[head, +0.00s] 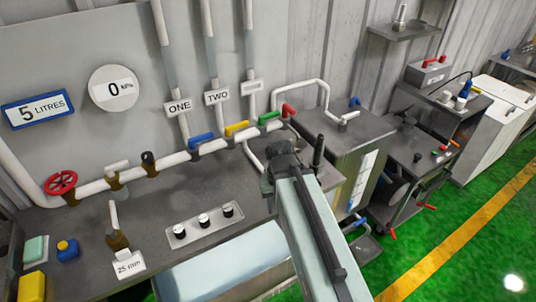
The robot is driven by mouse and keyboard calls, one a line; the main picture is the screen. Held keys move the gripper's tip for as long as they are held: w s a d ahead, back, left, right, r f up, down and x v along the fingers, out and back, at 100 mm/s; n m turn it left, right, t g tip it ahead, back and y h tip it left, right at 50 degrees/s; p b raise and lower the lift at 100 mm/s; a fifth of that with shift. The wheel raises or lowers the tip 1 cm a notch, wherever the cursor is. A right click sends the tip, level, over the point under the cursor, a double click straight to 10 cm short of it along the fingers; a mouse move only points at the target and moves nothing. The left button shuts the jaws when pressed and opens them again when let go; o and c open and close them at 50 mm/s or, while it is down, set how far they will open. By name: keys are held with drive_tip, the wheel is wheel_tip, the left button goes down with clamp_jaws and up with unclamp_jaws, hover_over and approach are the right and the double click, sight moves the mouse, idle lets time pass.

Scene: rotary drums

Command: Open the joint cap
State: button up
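No part is clearly marked as the joint cap. A brass pipe joint with a white lever (115,215) stands upright on the grey bench behind a "25 mm" label (128,262). A small brass fitting with a dark top (149,162) sits on the white pipe, beside another brass fitting with a pale handle (115,173). My gripper (297,160) shows as dark parts at the far end of my pale arm, over the bench's right end. It is well right of these fittings, apart from them. Its fingertips are not clear, and I see nothing held in it.
A red wheel valve (61,183) and blue, yellow and green valve handles (237,129) line the pipe. A panel with several knobs (204,223) lies on the bench. A grey cabinet (345,150) stands right. Green floor (470,220) is open at lower right.

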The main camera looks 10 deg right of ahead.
drive_tip(key=shift+r, duration=0.1)
drive_tip(key=o, duration=0.4)
drive_tip(key=shift+r, duration=0.1)
drive_tip(key=shift+c, duration=0.2)
drive_tip(key=o, duration=0.7)
drive_tip(key=r+p, duration=0.1)
drive_tip(key=p, duration=0.1)
drive_tip(key=r+p, duration=0.1)
drive_tip(key=r, duration=0.1)
drive_tip(key=shift+w+r+p, duration=0.25)
drive_tip(key=shift+w+p, duration=0.1)
drive_tip(key=shift+p, duration=0.05)
drive_tip(key=shift+c, duration=0.2)
wheel_tip(320, 180, up, 8)
drive_tip(key=w+p, duration=0.3)
drive_tip(key=p, duration=0.5)
drive_tip(key=w+m, duration=0.2)
drive_tip(key=w, duration=0.2)
drive_tip(key=w+d+m, duration=0.1)
drive_tip(key=w+m, duration=0.2)
drive_tip(key=w, duration=0.1)
drive_tip(key=w+d+m, duration=0.1)
drive_tip(key=w+m, duration=0.2)
drive_tip(key=w, duration=0.1)
drive_tip(key=shift+r, duration=0.3)
wheel_tip(320, 180, down, 8)
drive_tip(key=b, duration=0.7)
drive_tip(key=shift+b, duration=0.3)
drive_tip(key=shift+r, duration=0.1)
